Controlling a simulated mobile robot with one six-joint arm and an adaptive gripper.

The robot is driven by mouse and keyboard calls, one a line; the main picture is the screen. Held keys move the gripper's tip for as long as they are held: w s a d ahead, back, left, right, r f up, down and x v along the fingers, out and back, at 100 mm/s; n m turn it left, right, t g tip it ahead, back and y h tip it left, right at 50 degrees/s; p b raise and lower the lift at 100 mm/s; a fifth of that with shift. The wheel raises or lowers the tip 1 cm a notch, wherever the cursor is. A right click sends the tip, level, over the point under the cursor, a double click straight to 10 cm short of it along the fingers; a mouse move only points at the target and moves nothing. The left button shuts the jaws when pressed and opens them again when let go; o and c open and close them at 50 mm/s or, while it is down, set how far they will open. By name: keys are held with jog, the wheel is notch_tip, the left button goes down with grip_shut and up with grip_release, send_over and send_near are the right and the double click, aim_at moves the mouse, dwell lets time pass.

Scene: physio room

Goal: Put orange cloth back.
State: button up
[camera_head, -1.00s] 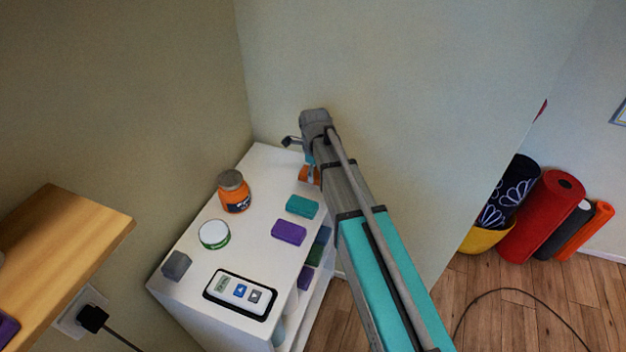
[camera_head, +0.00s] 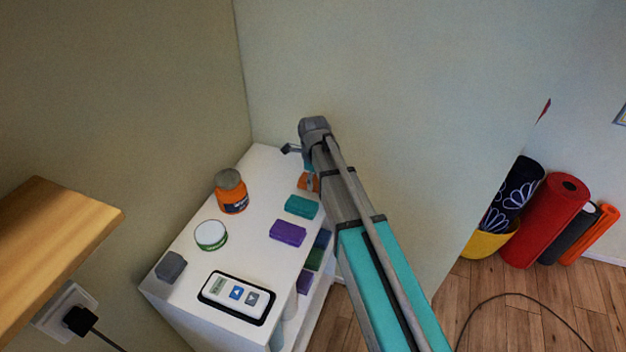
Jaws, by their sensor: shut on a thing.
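The orange cloth (camera_head: 309,182) shows as a small orange patch at the far right edge of the white cabinet top, partly hidden by my arm. My gripper (camera_head: 312,170) is at the cloth, shut on it; the fingers are mostly hidden behind my wrist. Whether the cloth touches the top I cannot tell. A teal folded cloth (camera_head: 302,206) and a purple folded cloth (camera_head: 288,233) lie in a row on the white cabinet top (camera_head: 190,237), nearer than the orange one.
An orange jar (camera_head: 231,192), a white-and-green tub (camera_head: 211,235), a grey block (camera_head: 171,266) and a white device (camera_head: 237,296) in a black tray stand on the cabinet. A wall rises close behind. A wooden shelf (camera_head: 60,235) juts in at left. Rolled mats (camera_head: 545,220) stand at right.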

aim_at(314, 180)
jog(key=shift+f, duration=0.2)
jog(key=o, duration=0.9)
jog(key=shift+r, duration=0.1)
jog(key=shift+r, duration=0.15)
notch_tip(314, 180, up, 12)
jog(key=p, duration=1.2)
jog(key=shift+s+d, duration=0.1)
